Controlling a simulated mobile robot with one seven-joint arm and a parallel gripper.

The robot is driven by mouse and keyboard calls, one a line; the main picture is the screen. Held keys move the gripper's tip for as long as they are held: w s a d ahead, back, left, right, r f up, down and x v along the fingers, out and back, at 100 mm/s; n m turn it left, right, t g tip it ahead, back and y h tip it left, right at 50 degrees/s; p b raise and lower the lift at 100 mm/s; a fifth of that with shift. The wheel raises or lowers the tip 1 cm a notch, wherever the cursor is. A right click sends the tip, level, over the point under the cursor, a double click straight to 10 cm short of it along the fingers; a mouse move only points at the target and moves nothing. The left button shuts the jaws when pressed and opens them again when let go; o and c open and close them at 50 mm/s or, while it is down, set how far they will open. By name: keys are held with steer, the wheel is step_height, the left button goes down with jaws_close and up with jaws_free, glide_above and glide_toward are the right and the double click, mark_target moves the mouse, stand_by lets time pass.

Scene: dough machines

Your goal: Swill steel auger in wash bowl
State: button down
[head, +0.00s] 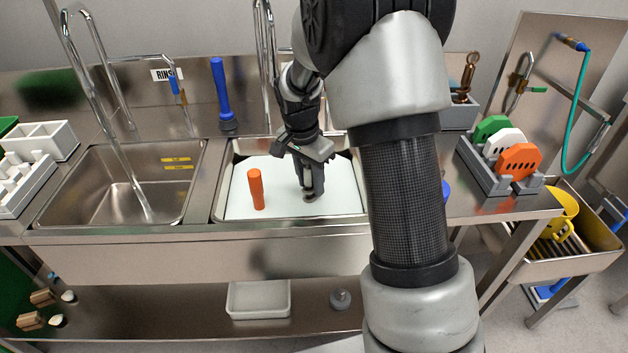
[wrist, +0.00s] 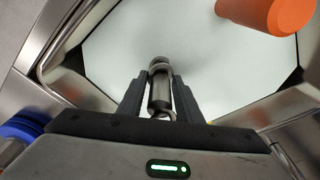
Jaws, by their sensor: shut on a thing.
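My gripper (head: 312,190) points down into the right-hand basin and is shut on the steel auger. In the wrist view the auger (wrist: 160,92) shows as a shiny metal cylinder between my two dark fingers (wrist: 160,98). The basin, which I take for the wash bowl (head: 222,196), is filled with a flat, pale whitish surface. In the head view only a small dark bit of the auger shows under the fingertips, at the pale surface. I cannot tell how deep it reaches.
An orange cylinder (head: 257,188) stands in the same basin, left of my gripper; it also shows in the wrist view (wrist: 268,12). An empty sink (head: 115,190) with a tall tap lies to the left. A blue upright tool (head: 221,90) stands behind. A rack with coloured discs (head: 519,160) is right.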

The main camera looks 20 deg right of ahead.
stand_by(0.5)
steer(key=shift+d, duration=0.55)
steer(key=shift+a, duration=0.2)
steer(key=shift+a, duration=0.45)
steer(key=shift+d, duration=0.2)
steer(key=shift+d, duration=0.45)
steer(key=shift+a, duration=0.15)
stand_by(0.3)
steer(key=shift+a, duration=0.45)
